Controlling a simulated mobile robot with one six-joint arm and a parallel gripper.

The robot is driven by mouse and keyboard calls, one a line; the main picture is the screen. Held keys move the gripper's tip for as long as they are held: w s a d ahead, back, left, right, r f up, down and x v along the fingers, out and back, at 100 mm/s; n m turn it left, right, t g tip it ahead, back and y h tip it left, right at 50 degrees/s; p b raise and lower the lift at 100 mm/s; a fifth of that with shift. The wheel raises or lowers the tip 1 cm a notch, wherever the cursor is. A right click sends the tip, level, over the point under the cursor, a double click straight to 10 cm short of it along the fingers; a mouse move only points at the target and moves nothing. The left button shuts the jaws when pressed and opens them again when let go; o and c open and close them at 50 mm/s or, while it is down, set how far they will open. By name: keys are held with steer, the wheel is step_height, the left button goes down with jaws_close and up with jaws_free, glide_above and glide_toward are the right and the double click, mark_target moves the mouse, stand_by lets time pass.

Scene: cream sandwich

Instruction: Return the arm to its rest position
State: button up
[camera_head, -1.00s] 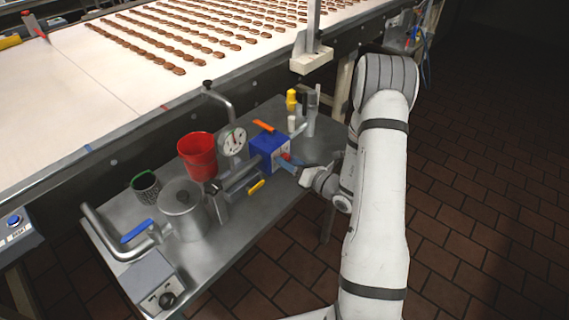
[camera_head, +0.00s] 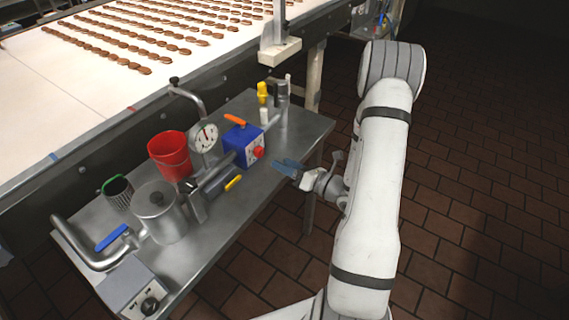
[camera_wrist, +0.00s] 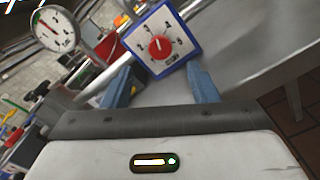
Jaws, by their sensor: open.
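My gripper (camera_head: 287,167) is at the right edge of the steel table in the head view, at the end of my white arm. In the wrist view its two blue fingers (camera_wrist: 161,88) stand apart with nothing between them. Beyond them is a blue box with a red dial (camera_wrist: 160,45). In the head view this blue box (camera_head: 240,147) stands on the table, left of my gripper and apart from it.
The steel table (camera_head: 262,197) also bears a red bucket (camera_head: 170,157), a metal pot (camera_head: 160,217), a pressure gauge (camera_head: 204,138) and pipes. A conveyor (camera_head: 70,95) with rows of brown biscuits runs behind. Brick floor (camera_head: 460,210) lies open to the right.

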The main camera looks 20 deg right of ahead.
steer(key=s+a+r+n+g+y, duration=0.2)
steer(key=s+a+r+n+g, duration=0.8)
steer(key=s+a+n+g, duration=0.65)
steer(key=s+d+r+n+t+h, duration=0.2)
steer(key=d+n+h, duration=0.3)
steer(key=n, duration=0.4)
steer(key=s+d+r+n+t+h, duration=0.2)
steer(key=s+d+r+n+h, duration=0.1)
steer(key=n+h, duration=0.4)
steer(key=d+r+n, duration=0.1)
steer(key=r+n, duration=0.1)
steer(key=n, duration=0.1)
steer(key=shift+d+h, duration=0.3)
steer(key=shift+d, duration=0.05)
steer(key=shift+t, duration=0.25)
steer(key=shift+c, duration=0.4)
